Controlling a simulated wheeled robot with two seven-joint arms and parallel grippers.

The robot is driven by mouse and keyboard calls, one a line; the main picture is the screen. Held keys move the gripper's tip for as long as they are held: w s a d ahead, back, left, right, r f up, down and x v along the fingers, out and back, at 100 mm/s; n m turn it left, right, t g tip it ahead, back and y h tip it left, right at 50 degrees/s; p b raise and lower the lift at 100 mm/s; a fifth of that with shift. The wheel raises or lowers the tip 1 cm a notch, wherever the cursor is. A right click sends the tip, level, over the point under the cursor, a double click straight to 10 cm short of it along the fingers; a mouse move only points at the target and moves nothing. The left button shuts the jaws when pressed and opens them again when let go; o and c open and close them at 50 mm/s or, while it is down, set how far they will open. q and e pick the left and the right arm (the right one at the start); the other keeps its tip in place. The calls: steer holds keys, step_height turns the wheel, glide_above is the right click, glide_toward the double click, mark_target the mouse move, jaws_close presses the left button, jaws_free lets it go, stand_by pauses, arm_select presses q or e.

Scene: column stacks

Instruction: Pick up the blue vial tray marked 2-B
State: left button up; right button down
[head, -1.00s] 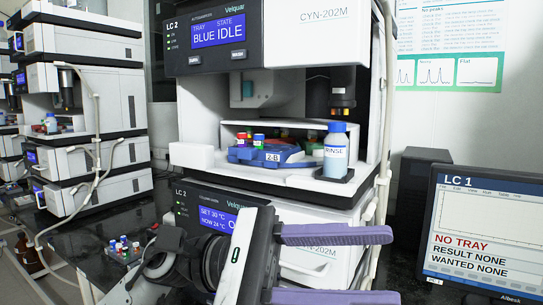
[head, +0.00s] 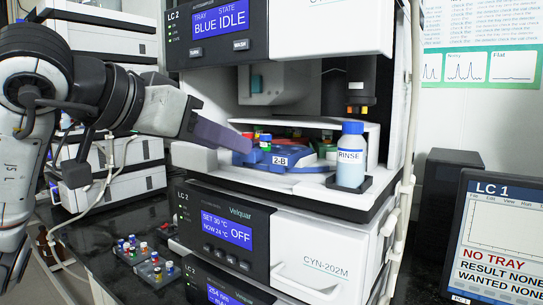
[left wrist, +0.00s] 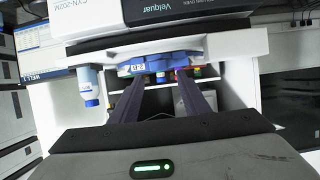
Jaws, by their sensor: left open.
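The blue vial tray marked 2-B (head: 296,159) sits on the white shelf inside the open bay of the LC 2 autosampler. It carries a few vials with red and green caps. It also shows in the left wrist view (left wrist: 158,54), upside down, with its label beyond the fingers. My left gripper (head: 222,136) comes in from the left, its purple fingers open and pointing at the tray's left part. In the left wrist view the gripper (left wrist: 156,82) has its two fingers apart with their tips close to the tray; I cannot tell whether they touch it. My right gripper is not in view.
A RINSE bottle (head: 350,157) with a blue cap stands right of the tray on the shelf. The autosampler's upper housing (head: 330,30) overhangs the bay. Small vial racks (head: 155,270) lie on the dark bench below. An LC 1 monitor (head: 500,235) reads NO TRAY.

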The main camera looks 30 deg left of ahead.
mark_target(267, 154)
arm_select(q)
steer(key=x, duration=0.6)
steer(key=shift+s+d+f, duration=0.1)
steer(key=shift+s+f, duration=0.05)
steer(key=shift+f, duration=0.1)
steer(key=c, duration=1)
